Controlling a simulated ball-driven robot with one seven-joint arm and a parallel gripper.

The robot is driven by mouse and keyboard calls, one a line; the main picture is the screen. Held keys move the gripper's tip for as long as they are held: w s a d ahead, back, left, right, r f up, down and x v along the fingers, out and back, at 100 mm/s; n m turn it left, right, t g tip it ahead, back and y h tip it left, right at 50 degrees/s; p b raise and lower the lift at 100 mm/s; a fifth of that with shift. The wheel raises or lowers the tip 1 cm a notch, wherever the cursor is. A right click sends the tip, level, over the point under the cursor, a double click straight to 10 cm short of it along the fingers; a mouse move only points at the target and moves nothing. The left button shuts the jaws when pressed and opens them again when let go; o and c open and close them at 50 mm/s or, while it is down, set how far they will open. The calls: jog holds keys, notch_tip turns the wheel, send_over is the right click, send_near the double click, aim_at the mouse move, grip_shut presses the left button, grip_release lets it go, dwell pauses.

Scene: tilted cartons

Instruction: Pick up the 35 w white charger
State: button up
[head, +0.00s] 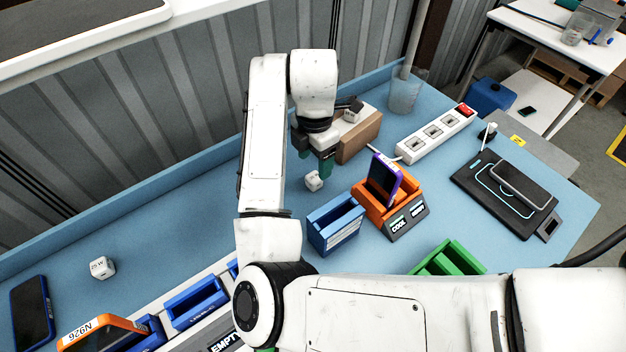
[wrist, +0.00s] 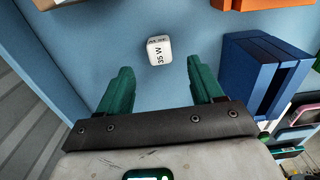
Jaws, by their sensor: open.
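The white 35 W charger (wrist: 160,50) is a small rounded cube on the blue table top. Its label is readable in the wrist view, where it lies a little beyond the fingertips and between their lines. In the head view the white charger (head: 313,181) stands just in front of and below my gripper (head: 316,160). My gripper's green fingers (wrist: 161,78) are open and empty, apart from the charger. In the head view my wrist partly hides the fingers.
A blue holder (head: 335,224) and an orange holder (head: 375,200) with a phone stand close by. A brown carton (head: 358,138) with a small white block on top stands behind. Another white charger (head: 102,267) lies far left. The table between is clear.

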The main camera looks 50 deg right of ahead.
aim_at(314, 176)
jog(key=shift+f+p, duration=0.5)
jog(key=shift+f, duration=2.05)
jog(key=c, duration=1.1)
